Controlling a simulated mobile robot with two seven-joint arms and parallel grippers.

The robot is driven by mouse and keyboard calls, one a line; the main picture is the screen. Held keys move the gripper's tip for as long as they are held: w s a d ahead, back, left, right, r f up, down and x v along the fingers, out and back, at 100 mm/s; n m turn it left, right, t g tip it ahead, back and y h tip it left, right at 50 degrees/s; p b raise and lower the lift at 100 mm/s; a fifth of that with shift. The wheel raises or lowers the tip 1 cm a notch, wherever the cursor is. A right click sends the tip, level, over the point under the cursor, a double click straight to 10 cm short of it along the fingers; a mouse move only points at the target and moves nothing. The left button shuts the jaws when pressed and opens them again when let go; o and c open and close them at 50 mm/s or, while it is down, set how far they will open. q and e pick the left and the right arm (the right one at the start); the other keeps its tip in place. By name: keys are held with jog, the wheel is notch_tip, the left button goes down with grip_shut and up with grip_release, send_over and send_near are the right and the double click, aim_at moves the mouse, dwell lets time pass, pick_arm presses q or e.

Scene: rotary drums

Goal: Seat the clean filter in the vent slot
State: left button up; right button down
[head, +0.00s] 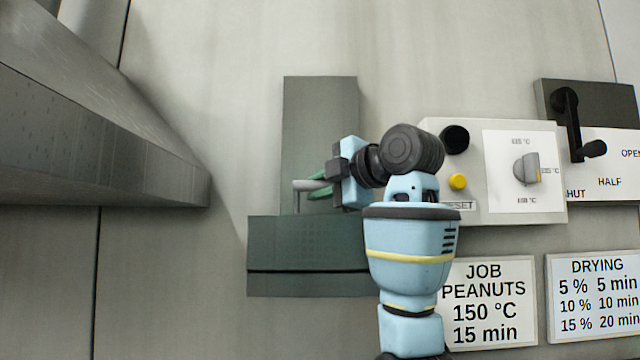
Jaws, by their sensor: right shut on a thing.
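A dark grey-green box (305,258) is on the wall left of centre, with a dark line across its front. A tall grey plate (318,115) rises behind it; these look like the vent slot's housing. A thin grey metal handle (297,200) stands up at the top edge of the box. My right gripper (318,186) is shut on this handle, with green fingertips beside it. The filter's body below the handle cannot be told apart from the box, so its depth and whether it is clean are unclear. My left gripper is not in view.
Right of my arm is a control box (468,150) with a yellow button (457,181) and a dial (526,169). A black lever (573,125) is at far right. Signs (487,300) hang below. A large metal duct-like body (95,120) juts in from the left.

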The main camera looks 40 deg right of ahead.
jog(key=shift+f, duration=0.15)
jog(key=c, duration=1.2)
grip_release()
jog(key=shift+f, duration=0.1)
jog(key=s+r, duration=0.1)
jog(key=s, duration=0.6)
jog(key=shift+s, duration=0.4)
